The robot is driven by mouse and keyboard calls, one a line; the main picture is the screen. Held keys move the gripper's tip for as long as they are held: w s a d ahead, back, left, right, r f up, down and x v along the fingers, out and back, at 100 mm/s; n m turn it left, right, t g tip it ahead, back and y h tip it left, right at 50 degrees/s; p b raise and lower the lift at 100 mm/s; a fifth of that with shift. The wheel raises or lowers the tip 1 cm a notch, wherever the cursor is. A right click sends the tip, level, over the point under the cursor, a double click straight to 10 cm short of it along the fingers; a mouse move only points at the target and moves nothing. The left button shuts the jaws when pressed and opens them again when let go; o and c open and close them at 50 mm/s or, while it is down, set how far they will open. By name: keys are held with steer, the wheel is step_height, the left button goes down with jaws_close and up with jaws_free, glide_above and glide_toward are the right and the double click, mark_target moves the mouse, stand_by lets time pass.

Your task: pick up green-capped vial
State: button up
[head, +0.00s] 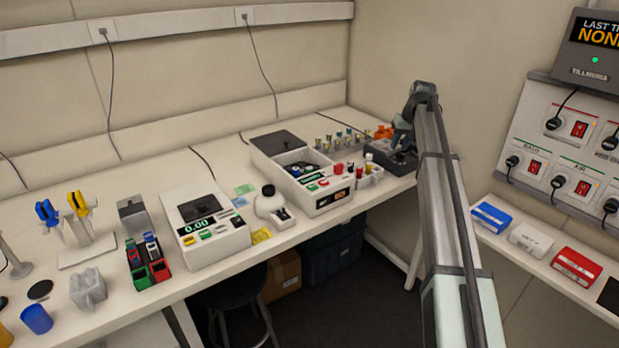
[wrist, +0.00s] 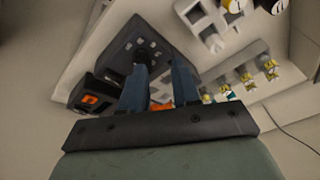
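My gripper (wrist: 159,82) is open in the wrist view, its two blue-grey fingers apart with nothing held between them. In the head view my gripper (head: 408,118) is above the right end of the bench, over a black device, and its fingers are hard to make out. A row of small capped vials (head: 338,138) stands at the back of the bench, left of my gripper. Several vials (wrist: 248,81) also show right of the fingers in the wrist view. Their caps are too small to tell surely which is green.
The black device (wrist: 140,52) lies beyond my fingers, with orange items (head: 383,132) close by. A white holder (head: 370,178) with capped vials stands at the bench's front edge. A large white machine (head: 318,200) is left of it. The wall is close behind.

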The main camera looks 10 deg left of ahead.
steer(key=s+a+r+n+t, duration=0.1)
steer(key=s+a+r, duration=0.1)
steer(key=s+a, duration=0.4)
steer(key=s+a+r+n, duration=0.1)
steer(key=s+a, duration=0.2)
steer(key=a, duration=0.5)
steer(key=n+t+y, duration=0.1)
steer(key=n, duration=0.1)
glide_toward(310, 168)
steer(key=shift+x, duration=5.15)
steer(key=c, duration=0.4)
